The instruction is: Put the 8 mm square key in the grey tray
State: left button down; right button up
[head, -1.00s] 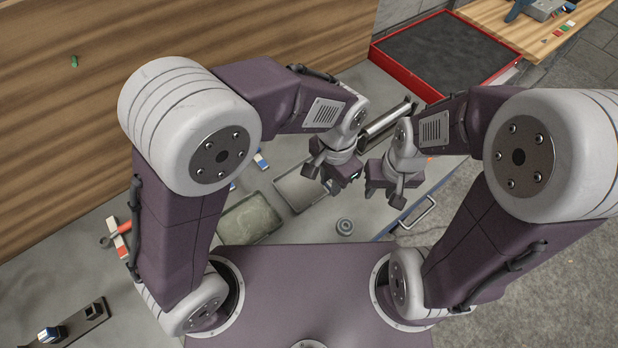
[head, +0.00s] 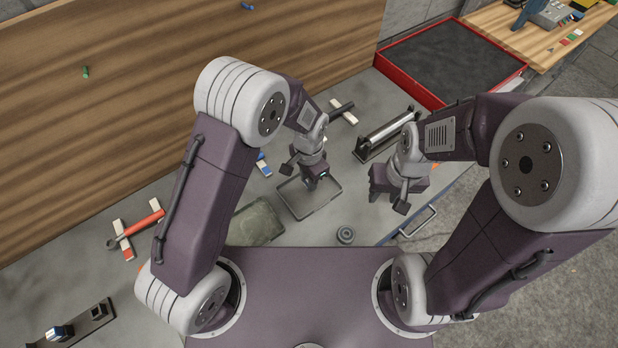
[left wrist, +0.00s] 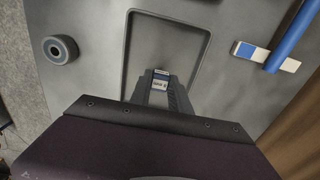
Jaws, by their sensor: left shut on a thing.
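My left gripper (head: 322,180) is over the grey tray (head: 290,204) in the head view.
A greenish tray (head: 262,222) lies left of the grey one. A round dark part (head: 345,234) stands in front. A blue-handled tool on a white block (left wrist: 290,38) is nearby. A roller unit (head: 388,132) stands behind. A black rack (head: 85,325) is at lower left.

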pick_arm(q)
jog(key=shift+s+f, duration=0.1)
jog(key=shift+f, duration=0.05)
jog(key=c, duration=1.2)
grip_release()
jog(key=shift+c, duration=0.2)
notch_tip(320, 180, up, 12)
jog(key=b, duration=0.1)
jog(key=shift+r, duration=0.2)
jog(key=s+a+f+n, duration=0.1)
jog(key=s+a+n, duration=0.3)
jog(key=a, duration=0.4)
jog(key=s+a+f+n+t, duration=0.1)
jog(key=s+a+f+n, duration=0.1)
jog(key=s+a+n, duration=0.3)
jog(key=a+n, duration=0.2)
jog(key=a, duration=0.2)
jog(key=shift+s+a, duration=0.25)
jog(key=shift+a, duration=0.05)
